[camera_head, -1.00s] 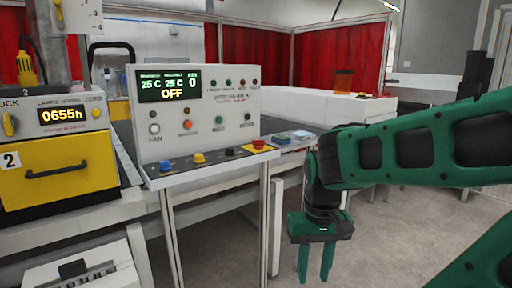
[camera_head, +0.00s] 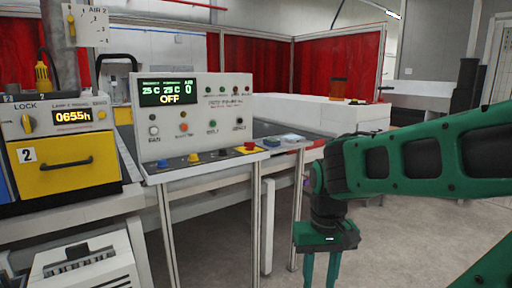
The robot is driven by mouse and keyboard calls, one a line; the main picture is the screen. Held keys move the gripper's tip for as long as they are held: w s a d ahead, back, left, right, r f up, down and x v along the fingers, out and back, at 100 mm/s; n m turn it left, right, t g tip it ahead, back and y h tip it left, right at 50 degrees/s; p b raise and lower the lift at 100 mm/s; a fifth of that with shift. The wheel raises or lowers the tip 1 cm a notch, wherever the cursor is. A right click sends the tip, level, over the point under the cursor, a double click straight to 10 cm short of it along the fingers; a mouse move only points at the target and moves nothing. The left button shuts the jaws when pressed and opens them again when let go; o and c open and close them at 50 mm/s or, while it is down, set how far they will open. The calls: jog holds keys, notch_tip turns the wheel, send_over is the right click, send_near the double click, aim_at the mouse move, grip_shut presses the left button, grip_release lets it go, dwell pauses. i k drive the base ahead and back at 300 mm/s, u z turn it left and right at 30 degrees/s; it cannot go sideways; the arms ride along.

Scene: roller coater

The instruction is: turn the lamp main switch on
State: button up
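The yellow lamp unit (camera_head: 65,155) is at the left, with a lit "0655h" display (camera_head: 73,117) under a lamp label. A yellow knob (camera_head: 27,123) sits beside the word LOCK, and part of a second control shows at the unit's right edge. No label reading "main switch" is legible, so I cannot tell which control it is. My gripper (camera_head: 321,270) is right of centre, pointing down, with its green fingers apart and nothing seen between them. It is far right of the lamp unit and touches nothing visible. The fingertips reach near the bottom edge.
A white control panel (camera_head: 197,150) reads "OFF" and has several buttons and lights. A red button (camera_head: 250,146) stands on its front ledge. A small switch plate (camera_head: 85,25) labelled AIR hangs upper left. A white box (camera_head: 82,268) stands low left. Floor is open at right.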

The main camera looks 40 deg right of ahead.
aim_at(250, 146)
jog(key=k, duration=0.9)
jog(key=z, duration=0.45)
jog(key=i, duration=0.7)
jog(key=z, duration=0.55)
jog(key=i, duration=0.95)
jog(key=u, duration=0.55)
jog(key=i, duration=0.5)
jog(key=u, duration=0.4)
